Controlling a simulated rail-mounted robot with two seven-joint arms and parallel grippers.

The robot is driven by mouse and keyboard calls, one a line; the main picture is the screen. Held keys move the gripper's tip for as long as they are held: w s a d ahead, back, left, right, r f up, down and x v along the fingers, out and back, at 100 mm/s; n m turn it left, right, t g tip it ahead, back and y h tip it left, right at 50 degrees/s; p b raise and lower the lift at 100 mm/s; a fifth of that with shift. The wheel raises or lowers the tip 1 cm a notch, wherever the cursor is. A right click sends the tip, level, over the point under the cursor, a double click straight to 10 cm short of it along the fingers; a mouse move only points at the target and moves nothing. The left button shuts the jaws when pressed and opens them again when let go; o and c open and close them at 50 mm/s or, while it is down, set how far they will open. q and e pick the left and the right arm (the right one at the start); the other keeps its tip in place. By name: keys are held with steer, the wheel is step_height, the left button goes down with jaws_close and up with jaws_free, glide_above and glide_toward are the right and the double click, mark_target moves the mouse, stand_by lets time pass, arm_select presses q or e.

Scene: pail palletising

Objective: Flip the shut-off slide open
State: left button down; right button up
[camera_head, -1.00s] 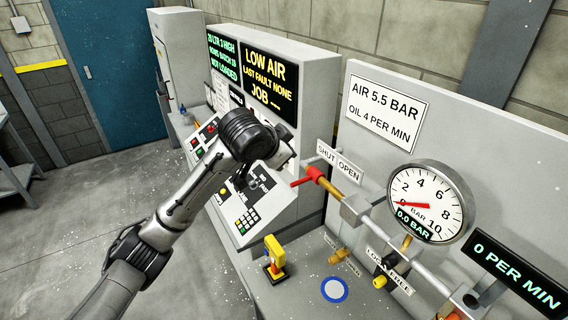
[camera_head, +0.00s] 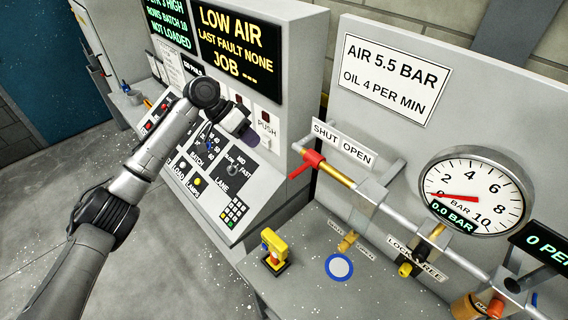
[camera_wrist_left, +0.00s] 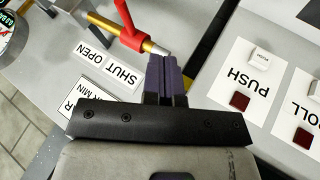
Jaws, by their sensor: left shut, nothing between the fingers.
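The red lever (camera_head: 306,164) sits on a brass end of the air pipe, below the SHUT/OPEN sign (camera_head: 343,142). In the head view its handle points down and left, on the SHUT side. In the left wrist view the red lever (camera_wrist_left: 130,30) and sign (camera_wrist_left: 108,68) lie just left of my fingers. My left gripper (camera_head: 250,133) is in front of the console, left of the lever; its purple fingers (camera_wrist_left: 166,65) are shut and empty. I see no contact with the lever; the depth gap is hard to judge. My right gripper is not in view.
The gauge (camera_head: 474,194) reads 0.0 BAR. A yellow and black LOCK/FREE fitting (camera_head: 405,269) and a small brass valve (camera_head: 347,242) sit lower. A yellow device (camera_head: 272,247) stands on the bench. The console (camera_head: 215,172) has buttons close behind my gripper.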

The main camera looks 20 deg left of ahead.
mark_target(305, 166)
arm_select(q)
steer(key=shift+a+r, duration=0.1)
steer(key=shift+w, duration=0.1)
steer(key=d+f+p, duration=0.5)
steer(key=d+f, duration=0.2)
steer(key=d, duration=0.2)
steer(key=shift+d, duration=0.35)
steer(key=shift+d, duration=0.1)
stand_by(0.4)
